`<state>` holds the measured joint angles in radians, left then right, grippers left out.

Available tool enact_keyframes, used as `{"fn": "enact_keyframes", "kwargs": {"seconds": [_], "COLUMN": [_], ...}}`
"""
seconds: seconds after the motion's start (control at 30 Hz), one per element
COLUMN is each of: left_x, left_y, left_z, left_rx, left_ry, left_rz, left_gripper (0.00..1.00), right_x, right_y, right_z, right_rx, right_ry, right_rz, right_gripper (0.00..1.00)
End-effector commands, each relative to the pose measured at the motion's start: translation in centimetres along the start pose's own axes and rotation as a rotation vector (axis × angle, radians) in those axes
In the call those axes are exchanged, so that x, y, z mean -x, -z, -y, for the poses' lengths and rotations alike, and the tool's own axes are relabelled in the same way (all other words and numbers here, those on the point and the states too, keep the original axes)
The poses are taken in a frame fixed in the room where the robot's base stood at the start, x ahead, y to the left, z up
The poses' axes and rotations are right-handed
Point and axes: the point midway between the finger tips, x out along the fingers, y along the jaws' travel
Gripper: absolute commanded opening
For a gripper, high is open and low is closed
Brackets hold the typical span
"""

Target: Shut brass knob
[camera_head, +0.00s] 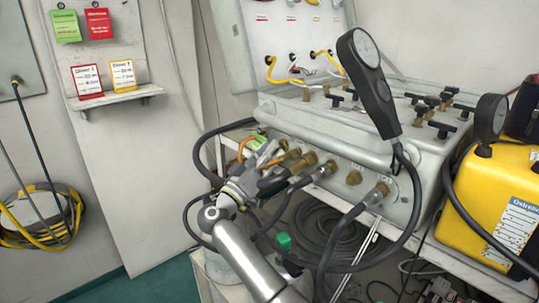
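The pale grey air panel (400,165) stands on a white shelf. A row of brass fittings and knobs runs along its front, with one large brass piece (302,163) near the left end and another (354,177) farther right. I cannot tell which one is the brass knob.
A black handheld gauge (372,88) stands up before the panel. A yellow case (500,200) is at the right. Coiled hose (325,225) lies below. Tags (87,80) hang on the left wall board.

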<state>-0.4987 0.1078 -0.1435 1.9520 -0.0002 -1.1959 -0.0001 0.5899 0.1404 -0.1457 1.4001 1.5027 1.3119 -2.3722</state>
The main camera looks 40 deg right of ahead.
Motion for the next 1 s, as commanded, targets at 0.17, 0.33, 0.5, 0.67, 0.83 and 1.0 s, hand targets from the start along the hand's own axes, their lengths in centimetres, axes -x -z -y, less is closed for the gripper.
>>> {"fn": "enact_keyframes", "kwargs": {"seconds": [0.17, 0.33, 0.5, 0.67, 0.83, 1.0], "left_x": [0.0, -0.2, -2.0, -1.7, 0.0, 1.3], "left_y": [0.0, -0.1, -1.2, -0.9, 0.0, 0.4], "left_z": [0.0, 0.1, 0.0, 0.0, 0.1, 0.1], "left_rx": [0.000, 0.000, -0.002, -0.001, 0.000, 0.001], "left_ry": [0.000, 0.001, 0.000, 0.000, 0.001, 0.002], "left_rz": [-0.001, -0.005, 0.014, 0.009, -0.003, -0.008], "left_gripper": [0.40, 0.40, 0.40, 0.40, 0.40, 0.40], "right_x": [0.0, 0.0, 0.1, 0.1, 0.1, 0.1], "right_y": [0.0, 0.0, 0.0, -0.1, -0.1, 0.0], "right_z": [0.0, 0.1, 0.2, 0.4, 0.5, 0.4], "right_rx": [0.000, -0.043, -0.155, -0.276, -0.396, -0.450], "right_ry": [0.001, -0.018, -0.064, -0.115, -0.166, -0.189], "right_rz": [0.000, 0.003, 0.003, 0.000, -0.003, -0.008], "right_gripper": [0.00, 0.00, 0.00, 0.00, 0.00, 0.00]}}
